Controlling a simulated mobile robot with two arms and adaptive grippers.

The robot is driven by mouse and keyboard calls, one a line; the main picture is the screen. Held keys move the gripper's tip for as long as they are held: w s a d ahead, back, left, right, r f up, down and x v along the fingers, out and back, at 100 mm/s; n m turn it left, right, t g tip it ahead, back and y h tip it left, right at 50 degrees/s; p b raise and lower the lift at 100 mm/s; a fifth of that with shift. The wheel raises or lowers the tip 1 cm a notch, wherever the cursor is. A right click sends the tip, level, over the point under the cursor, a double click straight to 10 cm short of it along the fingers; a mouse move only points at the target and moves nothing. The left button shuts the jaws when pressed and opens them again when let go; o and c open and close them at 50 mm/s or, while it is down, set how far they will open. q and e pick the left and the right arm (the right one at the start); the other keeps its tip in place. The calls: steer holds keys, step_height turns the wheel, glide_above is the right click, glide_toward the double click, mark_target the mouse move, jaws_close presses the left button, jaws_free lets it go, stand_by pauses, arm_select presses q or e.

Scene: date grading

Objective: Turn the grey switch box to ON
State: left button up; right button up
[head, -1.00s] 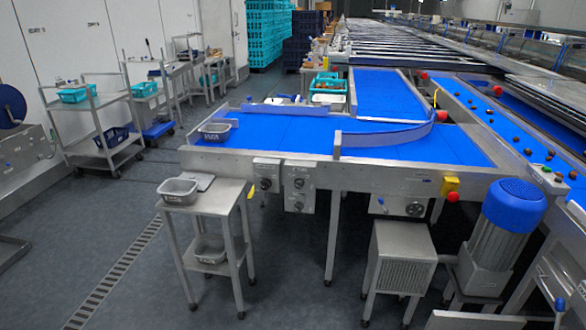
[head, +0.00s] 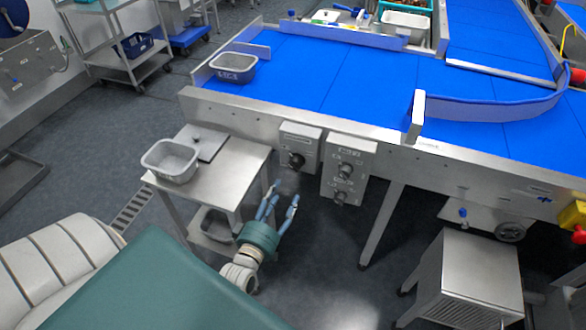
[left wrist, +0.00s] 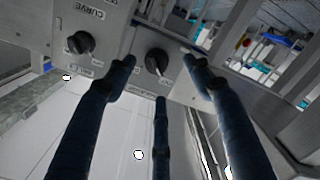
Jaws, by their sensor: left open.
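Two grey switch boxes hang on the conveyor's front side in the head view. The left grey switch box (head: 299,141) has one dark knob (head: 296,160); the right grey box (head: 347,158) has two knobs, one above the other. My left gripper (head: 282,196) is open and empty, below and in front of the left box. In the left wrist view its dark fingers spread around the view of a black knob (left wrist: 157,62), apparently without touching it. Another knob (left wrist: 80,43) is beside an upside-down "CURVE" label. ON marks are too small to read. My right gripper is not visible.
A steel side table (head: 226,182) with a grey tub (head: 171,160) stands close left of my left gripper. The blue conveyor (head: 330,85) is above the boxes. A ribbed metal cabinet (head: 468,280) stands at the right. Floor below the boxes is clear.

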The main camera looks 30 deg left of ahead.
mark_target(292, 167)
arm_select(q)
steer(key=shift+t, duration=0.3)
steer(key=x, duration=0.3)
steer(key=r+x, duration=0.1)
steer(key=x, duration=0.3)
steer(key=r+x, duration=0.1)
steer(key=x, duration=0.3)
steer(key=shift+a, duration=0.3)
steer(key=c, duration=1.1)
